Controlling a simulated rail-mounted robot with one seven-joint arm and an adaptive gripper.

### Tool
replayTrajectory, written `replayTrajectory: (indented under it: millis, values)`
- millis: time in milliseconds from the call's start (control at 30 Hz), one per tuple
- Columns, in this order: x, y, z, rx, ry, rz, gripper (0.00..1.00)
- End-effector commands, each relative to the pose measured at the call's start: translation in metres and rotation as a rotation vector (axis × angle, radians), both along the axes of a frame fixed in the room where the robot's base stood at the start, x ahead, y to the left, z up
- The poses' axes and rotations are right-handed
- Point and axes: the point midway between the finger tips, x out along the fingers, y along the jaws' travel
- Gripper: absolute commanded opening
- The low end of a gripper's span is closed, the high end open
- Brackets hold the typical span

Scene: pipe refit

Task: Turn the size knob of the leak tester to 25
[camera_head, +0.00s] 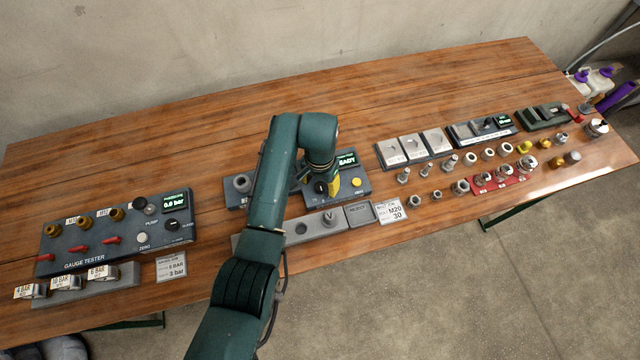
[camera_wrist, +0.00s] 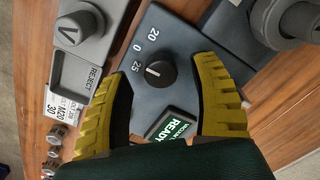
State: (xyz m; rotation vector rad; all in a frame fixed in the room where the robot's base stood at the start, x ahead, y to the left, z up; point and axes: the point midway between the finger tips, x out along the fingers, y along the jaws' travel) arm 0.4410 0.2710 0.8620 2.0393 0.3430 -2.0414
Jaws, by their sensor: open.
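The leak tester (camera_head: 345,190) is a dark blue-grey box near the table's middle, with a lit display reading READY (camera_head: 347,160). Its black size knob (camera_wrist: 156,75) shows in the wrist view, beside the marks 20, 0 and 25 (camera_wrist: 137,66). The knob bears a short white line; I cannot tell surely which mark it points to. My gripper (camera_wrist: 163,72) is open, its yellow-padded fingers on either side of the knob with gaps, not visibly touching it. In the head view, my gripper (camera_head: 334,186) is over the tester, beside the knob (camera_head: 320,188), and partly hidden by my arm.
A grey REJECT tray (camera_head: 360,214) and an M20 30 card (camera_head: 392,211) lie in front. Several fittings stand to the right. The gauge tester (camera_head: 120,235) is at left.

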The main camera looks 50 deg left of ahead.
Motion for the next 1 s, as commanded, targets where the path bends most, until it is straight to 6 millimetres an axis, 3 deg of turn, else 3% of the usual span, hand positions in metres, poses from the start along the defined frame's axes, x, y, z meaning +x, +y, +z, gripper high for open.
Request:
replayTrajectory:
  millis: [133,467,800,1000]
  values:
    - [0.000,0.000,-0.018,0.000,-0.001,0.000,0.63]
    - [0.000,0.000,-0.021,0.000,-0.001,0.000,0.61]
    - [0.000,0.000,-0.021,0.000,-0.001,0.000,0.00]
    - [0.000,0.000,-0.021,0.000,0.000,0.000,0.00]
